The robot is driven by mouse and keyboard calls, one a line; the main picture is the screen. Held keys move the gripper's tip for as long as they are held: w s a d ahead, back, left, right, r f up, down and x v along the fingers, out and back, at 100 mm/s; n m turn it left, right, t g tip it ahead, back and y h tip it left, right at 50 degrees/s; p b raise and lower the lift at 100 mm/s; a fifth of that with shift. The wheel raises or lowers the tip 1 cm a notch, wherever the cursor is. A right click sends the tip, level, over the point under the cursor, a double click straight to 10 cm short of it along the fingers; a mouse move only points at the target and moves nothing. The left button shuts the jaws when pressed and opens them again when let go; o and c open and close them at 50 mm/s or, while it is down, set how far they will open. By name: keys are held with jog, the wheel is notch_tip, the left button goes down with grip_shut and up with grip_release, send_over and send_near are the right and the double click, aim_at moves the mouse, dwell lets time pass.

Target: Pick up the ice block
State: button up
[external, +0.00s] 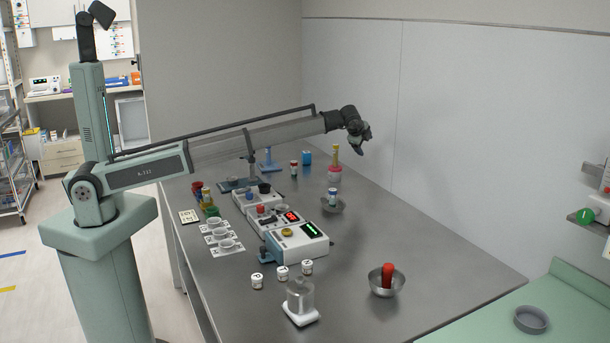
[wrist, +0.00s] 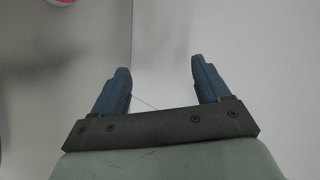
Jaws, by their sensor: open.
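A small blue block (external: 307,157) stands near the back of the grey table; it may be the ice block, but it is too small to be sure. My gripper (external: 363,148) is raised above the table's far right side, to the right of the blue block and apart from it. In the wrist view my gripper (wrist: 160,72) has its two blue fingers spread, with nothing between them. The blue block is not recognisable in the wrist view.
A pink jar (external: 334,175) with a yellow handle stands below my gripper. A metal bowl (external: 333,206) holds a small bottle. Another bowl (external: 399,283) holds a red object. Devices with displays (external: 297,243) fill the middle. The table's right side is mostly clear beside the wall.

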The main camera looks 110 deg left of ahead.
jog(key=s+a+r+g, duration=0.1)
jog(key=s+a+g, duration=0.1)
jog(key=s+a, duration=1)
jog(key=m+h, duration=0.7)
jog(key=h, duration=0.2)
send_near(306, 152)
notch_tip(306, 152, down, 6)
jog(key=shift+s+f, duration=0.1)
jog(key=shift+f, duration=0.05)
jog(key=shift+w+f, duration=0.2)
jog(key=shift+f, duration=2.7)
jog(key=shift+c, duration=0.4)
jog(key=c, duration=1)
